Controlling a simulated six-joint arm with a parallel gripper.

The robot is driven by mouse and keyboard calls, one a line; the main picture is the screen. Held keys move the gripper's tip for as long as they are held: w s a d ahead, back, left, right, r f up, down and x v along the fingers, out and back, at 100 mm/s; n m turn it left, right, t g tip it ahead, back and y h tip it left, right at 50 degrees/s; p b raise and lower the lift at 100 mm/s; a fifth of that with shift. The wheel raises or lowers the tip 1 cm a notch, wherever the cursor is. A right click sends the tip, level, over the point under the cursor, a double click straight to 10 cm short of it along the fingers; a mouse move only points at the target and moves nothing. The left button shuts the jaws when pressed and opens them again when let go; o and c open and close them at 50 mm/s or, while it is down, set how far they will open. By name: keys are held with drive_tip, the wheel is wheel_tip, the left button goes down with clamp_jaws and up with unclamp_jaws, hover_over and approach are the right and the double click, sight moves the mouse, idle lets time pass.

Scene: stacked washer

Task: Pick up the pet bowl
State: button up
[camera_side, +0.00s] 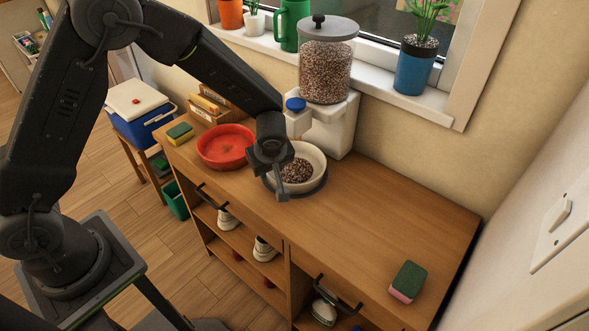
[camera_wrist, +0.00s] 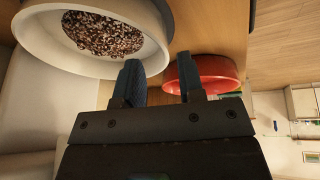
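The pet bowl, a white bowl (camera_side: 314,157) with brown kibble, stands on the wooden cabinet top below the food dispenser, with a dark ring around its base. It also fills the upper left of the wrist view (camera_wrist: 42,52). My gripper (camera_side: 281,184) is over the bowl's near left rim in the side view and hides part of it. In the wrist view my gripper's two fingers (camera_wrist: 162,77) are spread apart. The left finger overlaps the bowl's outer wall, and the bowl's edge shows in the gap. I cannot tell whether a finger touches it.
A red bowl (camera_side: 225,146) stands close to the left of the pet bowl, behind the right finger in the wrist view (camera_wrist: 214,72). The kibble dispenser (camera_side: 327,75) rises behind. Sponges lie at the left (camera_side: 180,132) and right (camera_side: 407,281). The cabinet's right half is mostly clear.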

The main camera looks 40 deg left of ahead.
drive_tip(key=x, duration=0.4)
drive_tip(key=shift+w+a+f, duration=0.1)
drive_tip(key=shift+a+f, duration=0.1)
clamp_jaws()
idle(0.3)
